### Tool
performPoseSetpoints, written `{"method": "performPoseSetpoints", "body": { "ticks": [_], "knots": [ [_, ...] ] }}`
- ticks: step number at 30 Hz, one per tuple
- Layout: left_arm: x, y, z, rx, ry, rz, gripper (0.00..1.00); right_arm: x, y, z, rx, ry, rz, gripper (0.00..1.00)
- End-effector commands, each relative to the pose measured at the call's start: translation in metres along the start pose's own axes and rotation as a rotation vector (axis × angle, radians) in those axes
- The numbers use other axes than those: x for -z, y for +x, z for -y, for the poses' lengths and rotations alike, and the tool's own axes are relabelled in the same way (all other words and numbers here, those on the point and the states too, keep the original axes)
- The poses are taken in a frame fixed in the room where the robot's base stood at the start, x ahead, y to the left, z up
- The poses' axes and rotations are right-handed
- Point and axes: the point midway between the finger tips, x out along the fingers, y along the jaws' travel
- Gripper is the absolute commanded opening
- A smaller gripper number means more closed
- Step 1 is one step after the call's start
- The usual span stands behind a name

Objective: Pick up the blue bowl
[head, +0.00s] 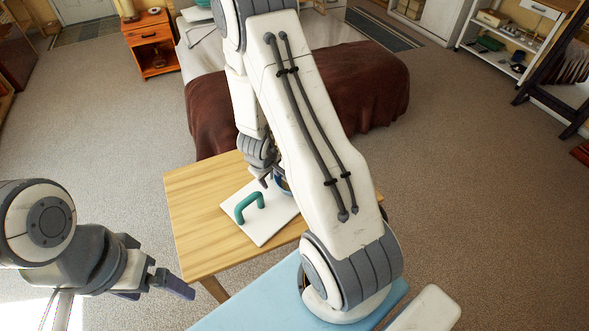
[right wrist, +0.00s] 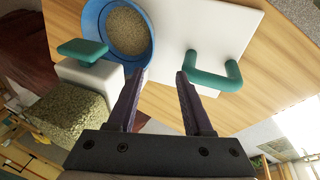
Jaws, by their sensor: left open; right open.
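The blue bowl (right wrist: 94,20) shows at the upper left in the right wrist view, with a beige grainy filling. My right gripper (right wrist: 158,76) is open and empty. Its left fingertip appears close to the bowl's lower edge; I cannot tell whether they touch. In the head view the right gripper (head: 268,180) is beside the bowl, partly hidden. My left gripper (head: 172,286) is open and empty, left of the table and away from the bowl.
A white board (head: 263,229) with a green handle (head: 249,206) lies on the wooden table (head: 205,234), beside the bowl. In the right wrist view, a green-topped white object (right wrist: 82,49) stands left of the bowl. A light blue surface (head: 245,306) lies nearer me.

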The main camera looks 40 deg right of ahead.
Motion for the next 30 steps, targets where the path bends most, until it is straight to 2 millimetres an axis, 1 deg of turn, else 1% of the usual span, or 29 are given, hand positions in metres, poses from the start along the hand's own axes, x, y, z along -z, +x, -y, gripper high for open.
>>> {"method": "performPoseSetpoints", "body": {
  "ticks": [1, 3, 7, 9, 12, 17, 24, 27, 30],
  "knots": [
    [0.0, -0.005, 0.0, 0.0, 0.0, 0.0, 0.96, -0.006, 0.004, -0.009, -0.018, 0.006, 0.018, 0.51],
    [0.0, -0.002, 0.0, 0.0, 0.0, 0.0, 0.96, -0.012, 0.014, -0.015, -0.032, 0.008, 0.031, 0.51],
    [-0.001, 0.009, 0.001, 0.0, -0.002, 0.001, 0.96, -0.014, 0.038, -0.016, -0.037, 0.006, 0.034, 0.51],
    [-0.001, 0.011, 0.001, 0.0, -0.002, 0.001, 0.96, -0.014, 0.048, -0.016, -0.036, 0.006, 0.033, 0.51],
    [-0.001, 0.013, 0.001, 0.0, -0.003, 0.001, 0.96, -0.014, 0.057, -0.017, -0.035, 0.005, 0.031, 0.51],
    [-0.001, 0.014, 0.001, 0.0, -0.003, 0.001, 0.96, -0.015, 0.068, -0.017, -0.034, 0.004, 0.031, 0.51],
    [-0.001, 0.013, 0.001, 0.0, -0.002, 0.0, 0.96, -0.018, 0.101, -0.019, -0.034, 0.005, 0.032, 0.51],
    [-0.001, 0.012, 0.001, 0.0, -0.002, 0.0, 0.96, -0.018, 0.11, -0.019, -0.034, 0.005, 0.031, 0.51],
    [-0.001, 0.012, 0.001, 0.0, -0.002, 0.0, 0.96, -0.018, 0.112, -0.019, -0.034, 0.006, 0.029, 0.51]
  ]
}}
